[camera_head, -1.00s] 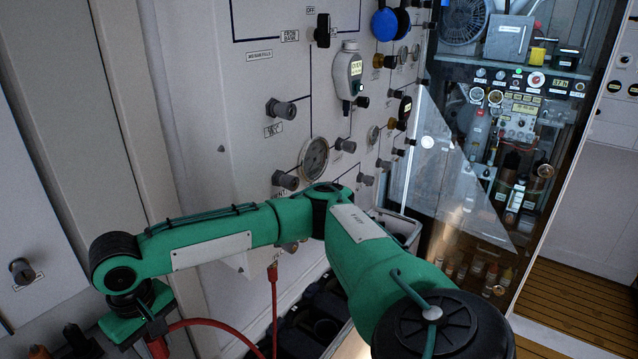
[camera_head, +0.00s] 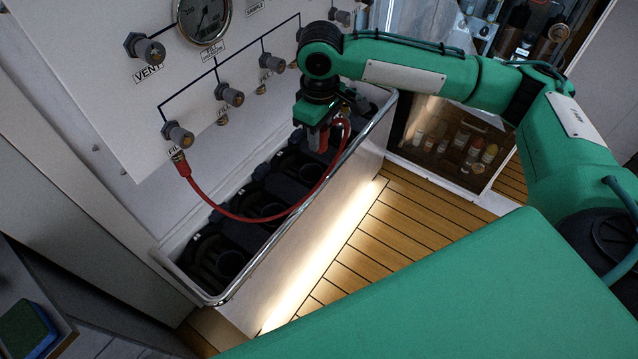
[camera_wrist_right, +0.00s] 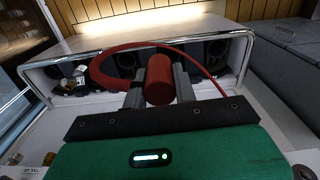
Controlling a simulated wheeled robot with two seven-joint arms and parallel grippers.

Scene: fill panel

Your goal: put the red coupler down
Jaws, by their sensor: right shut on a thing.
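The red coupler (camera_head: 323,140) is between the fingers of my right gripper (camera_head: 318,138), above the far part of the bin. In the right wrist view the coupler (camera_wrist_right: 158,78) is a red cylinder between the two grey fingers (camera_wrist_right: 158,90). A red hose (camera_head: 262,219) loops from the coupler to a red-ended fitting (camera_head: 181,164) under the lowest panel valve. The gripper partly hides the coupler in the head view, and I cannot tell whether it touches anything below. My left gripper is not in view.
The long bin (camera_head: 212,300) has a metal rim and holds dark cylindrical things in a row. The white panel (camera_head: 95,75) with valves and a gauge (camera_head: 204,16) rises behind it. The slatted wooden floor (camera_head: 400,230) in front is clear.

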